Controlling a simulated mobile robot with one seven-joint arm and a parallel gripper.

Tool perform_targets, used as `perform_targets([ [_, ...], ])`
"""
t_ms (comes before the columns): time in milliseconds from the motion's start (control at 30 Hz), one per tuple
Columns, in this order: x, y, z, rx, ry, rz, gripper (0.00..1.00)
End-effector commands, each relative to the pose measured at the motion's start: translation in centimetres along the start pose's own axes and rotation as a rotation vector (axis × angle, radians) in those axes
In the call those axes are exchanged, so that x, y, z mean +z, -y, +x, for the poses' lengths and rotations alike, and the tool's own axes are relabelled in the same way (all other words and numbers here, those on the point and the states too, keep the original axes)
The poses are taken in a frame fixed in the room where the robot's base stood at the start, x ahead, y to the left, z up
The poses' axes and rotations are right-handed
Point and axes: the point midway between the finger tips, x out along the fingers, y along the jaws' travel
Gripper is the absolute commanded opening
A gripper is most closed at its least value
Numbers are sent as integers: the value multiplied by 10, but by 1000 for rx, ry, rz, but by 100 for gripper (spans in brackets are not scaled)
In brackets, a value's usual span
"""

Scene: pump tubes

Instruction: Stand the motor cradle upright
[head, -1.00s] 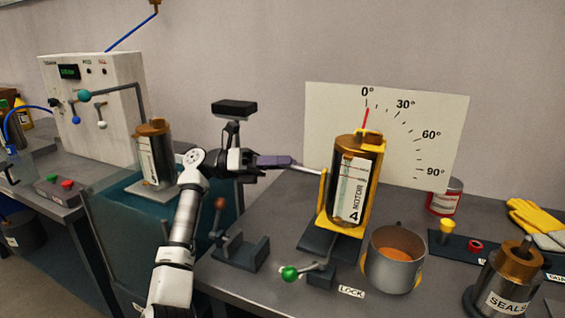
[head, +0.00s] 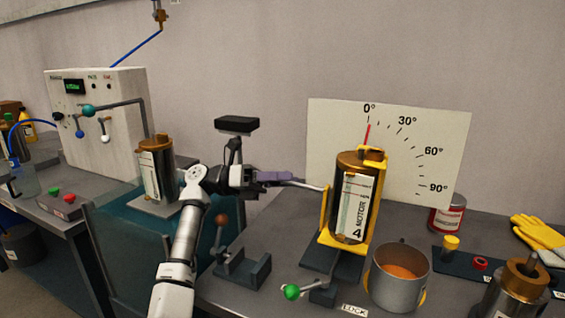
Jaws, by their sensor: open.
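The yellow motor cradle (head: 325,230) holds the bronze-topped motor (head: 348,205) labelled MOTOR 4. It stands nearly upright on a dark base, with its red pointer (head: 367,134) close to 0° on the white dial board (head: 440,140). My gripper (head: 255,178) is open at the left end of the purple grip; contact cannot be told. The green-knobbed lock lever (head: 292,292) sits in front of the cradle by the LOCK label (head: 354,309).
A pot of orange liquid (head: 400,275) stands close right of the cradle. A dark bracket (head: 243,268) with a brown-knobbed lever is at front left. A red can (head: 446,217), yellow gloves (head: 540,230) and the seals container (head: 518,290) are further right.

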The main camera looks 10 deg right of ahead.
Motion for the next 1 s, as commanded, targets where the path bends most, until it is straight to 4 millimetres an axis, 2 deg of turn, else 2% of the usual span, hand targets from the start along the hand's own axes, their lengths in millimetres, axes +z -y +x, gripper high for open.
perform_targets([
  [167, 19, 14, 4, 0, -1, 4, 50],
  [700, 126, 89, 22, 1, -1, 3, 50],
  [833, 145, 102, 25, 1, 0, 1, 50],
  [1000, 158, 112, 28, 1, -1, 1, 50],
])
